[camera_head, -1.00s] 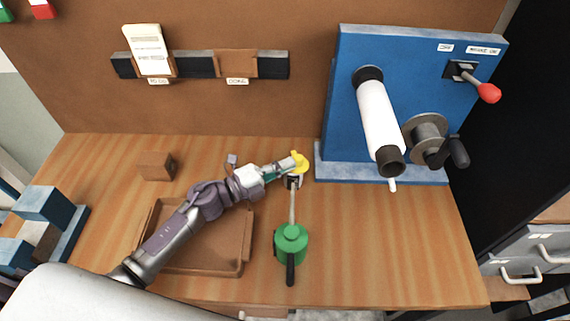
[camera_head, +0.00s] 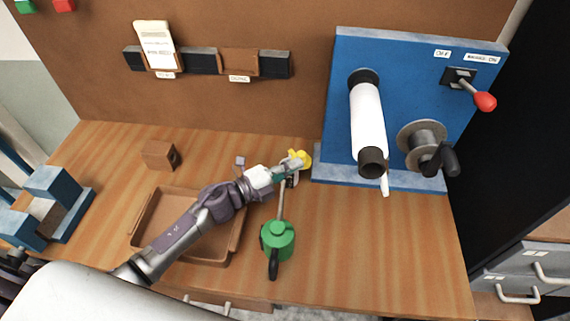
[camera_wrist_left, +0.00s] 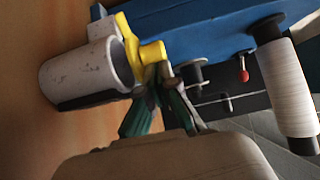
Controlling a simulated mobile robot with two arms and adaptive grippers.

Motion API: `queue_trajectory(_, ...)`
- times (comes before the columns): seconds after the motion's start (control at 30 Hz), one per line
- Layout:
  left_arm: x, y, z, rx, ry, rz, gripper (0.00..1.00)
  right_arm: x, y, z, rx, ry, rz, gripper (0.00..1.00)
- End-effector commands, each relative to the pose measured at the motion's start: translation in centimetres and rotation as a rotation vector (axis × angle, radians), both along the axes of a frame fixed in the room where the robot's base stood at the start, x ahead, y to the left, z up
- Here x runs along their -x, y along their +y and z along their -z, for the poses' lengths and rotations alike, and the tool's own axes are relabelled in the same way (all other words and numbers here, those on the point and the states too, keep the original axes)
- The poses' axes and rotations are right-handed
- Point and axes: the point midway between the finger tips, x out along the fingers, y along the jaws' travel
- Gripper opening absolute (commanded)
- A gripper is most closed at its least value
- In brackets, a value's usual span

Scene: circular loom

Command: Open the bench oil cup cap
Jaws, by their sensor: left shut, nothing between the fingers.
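The bench oil cup is a grey cylinder (camera_wrist_left: 85,75) in the left wrist view, with its dark mouth partly showing. Its yellow cap (camera_wrist_left: 128,38) stands tilted up at the rim, not flat over the mouth. In the head view the yellow cap (camera_head: 304,158) is at the back of the bench, left of the blue machine; the cup below it is mostly hidden by my gripper. My left gripper (camera_head: 296,164) is shut and empty, its fingertips right at the cap. In the wrist view its fingers (camera_wrist_left: 158,82) meet beside the cap's yellow tab; contact is unclear.
A green oil can (camera_head: 278,238) with a long spout stands just in front of the cup. A brown tray (camera_head: 140,232) lies under my left arm. The blue machine (camera_head: 400,95) with a white roll and crank is to the right. The bench's front right is clear.

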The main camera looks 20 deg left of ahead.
Motion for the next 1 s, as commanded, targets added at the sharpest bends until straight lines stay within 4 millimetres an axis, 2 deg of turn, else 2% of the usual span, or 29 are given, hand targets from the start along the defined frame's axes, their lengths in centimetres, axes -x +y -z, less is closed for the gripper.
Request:
queue_trajectory(0.17, -0.4, -1.0, -0.1, -0.001, -0.001, 0.0, 0.0, 0.0, -0.8, -0.1, 0.009, 0.0, -0.002, 0.51)
queue_trajectory(0.5, -1.5, -2.7, 0.0, 0.0, -0.001, -0.002, 0.0, 0.0, 1.5, 0.1, -0.018, 0.0, 0.004, 0.51)
queue_trajectory(1.0, -2.6, -3.7, 0.0, 0.0, 0.0, -0.001, 0.0, 0.0, 0.6, 0.3, -0.008, 0.0, 0.0, 0.51)
